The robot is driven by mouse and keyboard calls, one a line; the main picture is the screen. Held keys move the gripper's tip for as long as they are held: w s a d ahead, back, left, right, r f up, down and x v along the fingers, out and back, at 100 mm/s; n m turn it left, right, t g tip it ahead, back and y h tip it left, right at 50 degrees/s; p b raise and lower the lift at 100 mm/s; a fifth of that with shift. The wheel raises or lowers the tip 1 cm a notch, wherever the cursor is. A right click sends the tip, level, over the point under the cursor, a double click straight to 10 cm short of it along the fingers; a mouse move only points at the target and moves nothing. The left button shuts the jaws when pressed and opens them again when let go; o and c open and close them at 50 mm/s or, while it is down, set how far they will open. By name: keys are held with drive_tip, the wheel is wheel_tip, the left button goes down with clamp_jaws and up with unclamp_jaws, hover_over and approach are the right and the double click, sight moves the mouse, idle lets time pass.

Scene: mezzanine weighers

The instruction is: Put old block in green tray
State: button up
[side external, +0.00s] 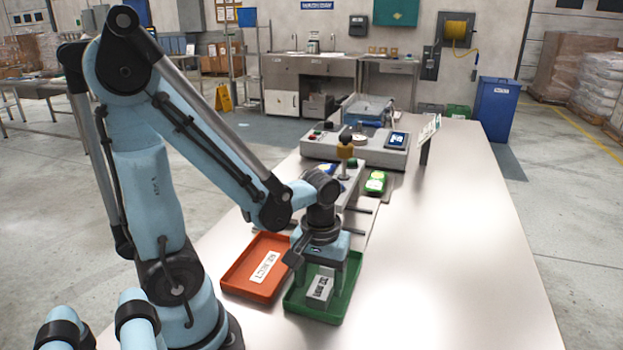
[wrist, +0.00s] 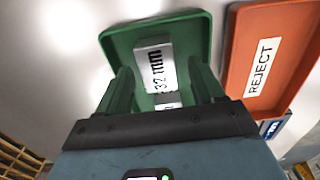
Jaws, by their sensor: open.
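A small grey metal block (side external: 319,287) with a white label lies in the green tray (side external: 342,305). In the wrist view the block (wrist: 153,66) reads "32 mm" and lies inside the green tray (wrist: 111,45), slightly tilted in the picture. My gripper (side external: 320,272) points down low over the tray, with its fingers apart. In the wrist view my gripper (wrist: 160,78) is open, one finger on each side of the block's near end. I cannot tell whether a finger touches it. A small labelled patch (wrist: 167,99) shows between the fingers, partly hidden.
An orange tray (side external: 246,277) labelled "REJECT" stands just left of the green tray; it also shows in the wrist view (wrist: 297,30). A grey weighing machine (side external: 377,152) and a green-topped item (side external: 376,182) stand behind. The table (side external: 455,235) to the right is clear.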

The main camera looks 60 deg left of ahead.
sight(319, 287)
wheel_tip(319, 287, up, 10)
drive_tip(key=w+d+r+m+t, duration=0.1)
drive_tip(key=w+d+m+t, duration=0.2)
drive_tip(key=w+m+t, duration=0.2)
drive_tip(key=m+t, duration=0.2)
drive_tip(key=m, duration=0.2)
drive_tip(key=shift+d+r, duration=0.15)
drive_tip(key=shift+d, duration=0.15)
